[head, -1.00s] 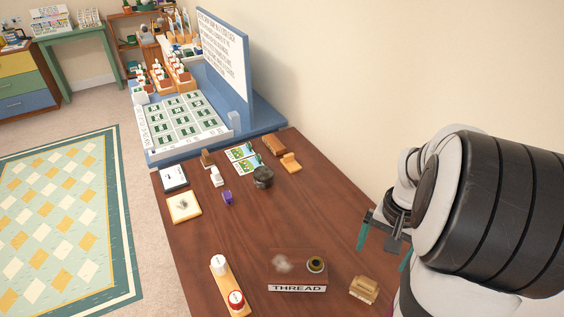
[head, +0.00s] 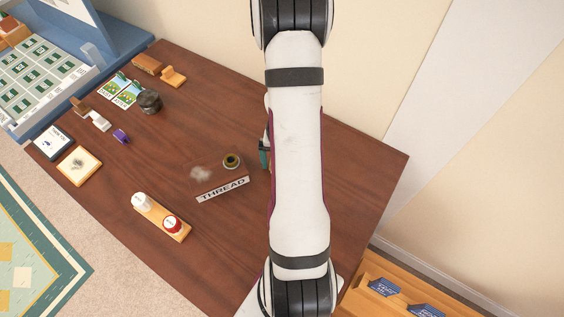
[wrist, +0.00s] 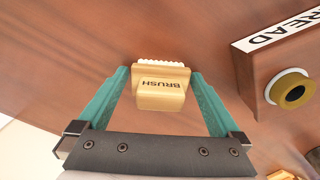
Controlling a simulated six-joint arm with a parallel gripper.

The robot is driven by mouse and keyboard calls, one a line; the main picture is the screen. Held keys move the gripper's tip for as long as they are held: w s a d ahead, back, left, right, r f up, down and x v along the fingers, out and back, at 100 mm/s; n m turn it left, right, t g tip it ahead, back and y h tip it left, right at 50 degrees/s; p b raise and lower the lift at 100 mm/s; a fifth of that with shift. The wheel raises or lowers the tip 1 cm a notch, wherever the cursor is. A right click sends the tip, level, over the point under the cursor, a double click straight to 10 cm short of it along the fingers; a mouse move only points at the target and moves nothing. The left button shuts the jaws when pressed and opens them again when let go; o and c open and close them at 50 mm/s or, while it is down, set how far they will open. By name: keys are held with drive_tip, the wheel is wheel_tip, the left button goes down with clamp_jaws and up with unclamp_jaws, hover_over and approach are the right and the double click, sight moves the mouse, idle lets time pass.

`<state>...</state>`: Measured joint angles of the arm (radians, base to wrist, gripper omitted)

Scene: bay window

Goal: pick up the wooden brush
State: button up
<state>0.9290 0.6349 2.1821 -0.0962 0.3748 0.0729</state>
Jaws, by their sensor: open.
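The wooden brush (wrist: 160,97) is a pale wood block marked BRUSH, with white bristles along its far edge in the wrist view. It lies on the dark wooden table (head: 110,210). My gripper (wrist: 160,76) is open, with one teal finger on each side of the brush. Small gaps seem to show between the fingers and the brush; I cannot tell how high the fingertips are above the table. In the head view my arm hides the brush, and only a bit of a teal finger (head: 264,156) shows.
The THREAD holder (head: 222,189) with a dark spool stands close beside the brush. A wooden strip (head: 160,216) with white and red-topped pieces lies at the front. A dark round pot (head: 149,101), cards and small blocks are farther back. The table right of my arm looks clear.

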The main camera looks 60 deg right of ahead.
drive_tip(key=c, duration=1.2)
drive_tip(key=shift+r, duration=0.1)
drive_tip(key=r, duration=0.4)
drive_tip(key=shift+s+d+r, duration=0.1)
drive_tip(key=shift+s+r, duration=0.1)
drive_tip(key=s+r, duration=0.2)
drive_tip(key=s, duration=0.1)
drive_tip(key=s+r, duration=0.2)
drive_tip(key=s, duration=0.2)
drive_tip(key=s+d+r, duration=0.1)
drive_tip(key=s+r, duration=0.1)
drive_tip(key=s, duration=0.2)
drive_tip(key=shift+s+r, duration=0.1)
drive_tip(key=shift+r, duration=0.15)
